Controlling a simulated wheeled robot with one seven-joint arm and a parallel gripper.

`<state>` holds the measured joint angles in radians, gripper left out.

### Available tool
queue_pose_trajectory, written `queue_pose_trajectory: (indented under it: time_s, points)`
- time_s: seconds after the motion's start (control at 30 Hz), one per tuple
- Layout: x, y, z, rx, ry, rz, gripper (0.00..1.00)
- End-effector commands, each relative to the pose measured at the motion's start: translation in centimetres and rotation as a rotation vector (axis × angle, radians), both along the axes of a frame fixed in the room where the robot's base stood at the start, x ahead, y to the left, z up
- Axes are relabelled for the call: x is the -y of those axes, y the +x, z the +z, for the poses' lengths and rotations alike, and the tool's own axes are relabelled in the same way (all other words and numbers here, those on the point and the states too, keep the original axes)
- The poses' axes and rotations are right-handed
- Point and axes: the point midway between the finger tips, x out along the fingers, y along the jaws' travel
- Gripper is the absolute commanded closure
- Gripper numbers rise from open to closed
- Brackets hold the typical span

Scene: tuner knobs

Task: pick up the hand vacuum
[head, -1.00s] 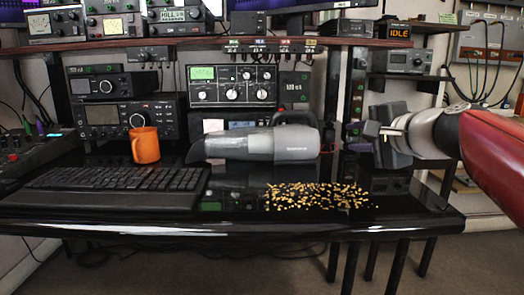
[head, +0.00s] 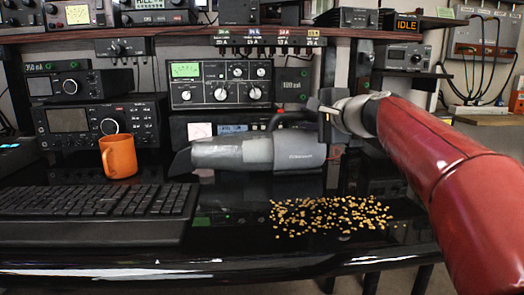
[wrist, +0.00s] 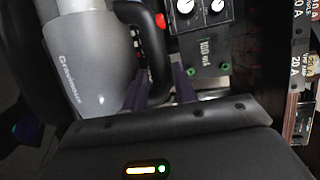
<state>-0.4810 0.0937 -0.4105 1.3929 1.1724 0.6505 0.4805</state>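The hand vacuum (head: 255,152) is grey with a black handle and lies on the glossy black desk, nozzle to the left. In the wrist view its grey body (wrist: 85,65) fills the upper left, with the black handle (wrist: 157,60) and a red button beside it. My gripper (head: 322,138) is at the vacuum's right, handle end. In the wrist view my gripper (wrist: 162,88) shows two dark purplish fingers standing apart, one on each side of the handle's near part. Whether they touch the handle cannot be told.
Scattered yellowish bits (head: 330,215) lie in front of the vacuum. An orange mug (head: 119,157) and a black keyboard (head: 100,210) are to the left. Radio units (head: 221,84) stand close behind, under a shelf (head: 200,31).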

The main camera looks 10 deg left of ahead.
Motion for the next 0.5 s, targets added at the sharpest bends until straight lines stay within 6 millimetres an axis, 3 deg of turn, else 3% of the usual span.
queue_pose_trajectory:
  time_s: [0.13, 0.4, 0.5]
  points:
    - [-1.1, 1.4, -0.3, 0.000, -0.001, 0.000, 0.72]
    - [-1.3, 1.7, -0.4, 0.000, 0.000, 0.000, 0.72]
    - [-1.3, 1.7, -0.4, 0.000, 0.000, 0.000, 0.84]
